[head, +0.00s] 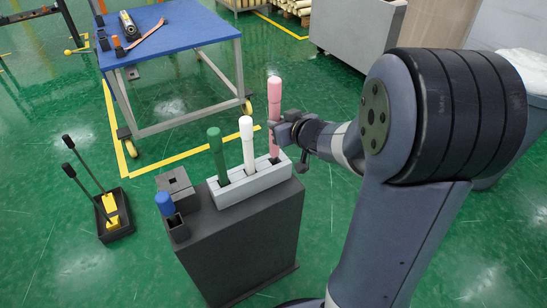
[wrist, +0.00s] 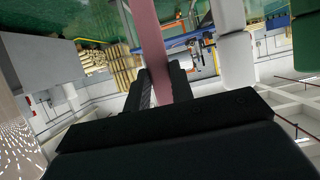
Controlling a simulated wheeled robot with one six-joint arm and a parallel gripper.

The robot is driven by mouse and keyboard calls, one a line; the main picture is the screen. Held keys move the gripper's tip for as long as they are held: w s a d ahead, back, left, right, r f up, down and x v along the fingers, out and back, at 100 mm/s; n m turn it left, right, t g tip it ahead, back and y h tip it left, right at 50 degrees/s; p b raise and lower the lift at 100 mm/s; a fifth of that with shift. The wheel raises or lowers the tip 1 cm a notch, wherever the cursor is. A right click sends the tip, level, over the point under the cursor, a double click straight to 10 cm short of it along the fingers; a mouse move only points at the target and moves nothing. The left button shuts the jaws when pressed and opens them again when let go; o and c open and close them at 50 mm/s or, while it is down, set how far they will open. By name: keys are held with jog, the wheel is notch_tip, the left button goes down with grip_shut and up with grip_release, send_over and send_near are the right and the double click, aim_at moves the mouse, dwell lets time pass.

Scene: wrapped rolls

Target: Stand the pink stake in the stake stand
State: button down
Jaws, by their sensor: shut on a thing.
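The pink stake (head: 274,92) is upright at the right end of the light grey stake stand (head: 250,188). Its lower end is at the right-hand slot; I cannot tell how deep it sits. My gripper (head: 275,131) comes from the right and is shut on the pink stake around its middle. In the wrist view the pink stake (wrist: 150,35) runs between the two dark fingers (wrist: 160,85). A green stake (head: 216,150) and a white stake (head: 247,140) stand in the other slots of the stand.
The stand rests on a dark grey pedestal (head: 240,240). A dark block (head: 175,183) and a blue-topped item (head: 164,202) in a small holder are at its left. A black tray (head: 118,228) with two rods is on the floor. A blue-topped table (head: 175,35) is behind.

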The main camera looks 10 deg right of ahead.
notch_tip(320, 180, down, 8)
jog(key=b, duration=0.4)
jog(key=shift+f, duration=0.3)
jog(key=c, duration=1.2)
grip_release()
jog(key=shift+c, duration=0.2)
jog(key=shift+s+d+r, duration=0.1)
jog(key=shift+s+r, duration=0.15)
jog(key=shift+r, duration=0.2)
jog(key=p+v, duration=0.4)
jog(key=v, duration=0.7)
jog(key=shift+s, duration=0.2)
